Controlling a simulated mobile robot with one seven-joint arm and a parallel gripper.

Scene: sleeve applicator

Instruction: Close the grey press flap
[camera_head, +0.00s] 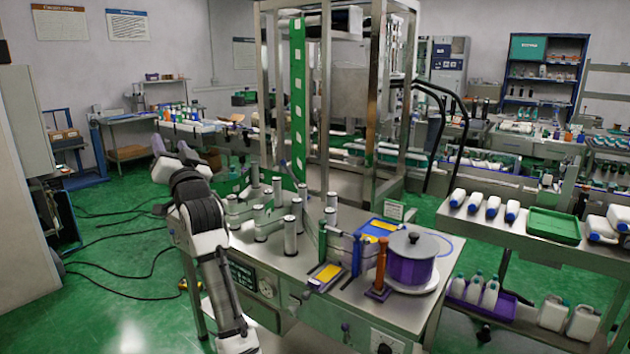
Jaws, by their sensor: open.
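My arm rises from the bottom of the view at the left of the steel bench. Its end, my gripper (174,152), points away from me, its two pale fingers apart with nothing seen between them. It is left of the bench and apart from its equipment. I cannot clearly pick out the grey press flap. Whether either belongs to the press is unclear.
Several pale upright rollers (291,236) stand on the steel bench (300,262), right of my arm. A tall green strip (298,95) and metal frame rise behind. Black cables (120,240) lie on the green floor at left. A side table (485,223) with bottles stands right.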

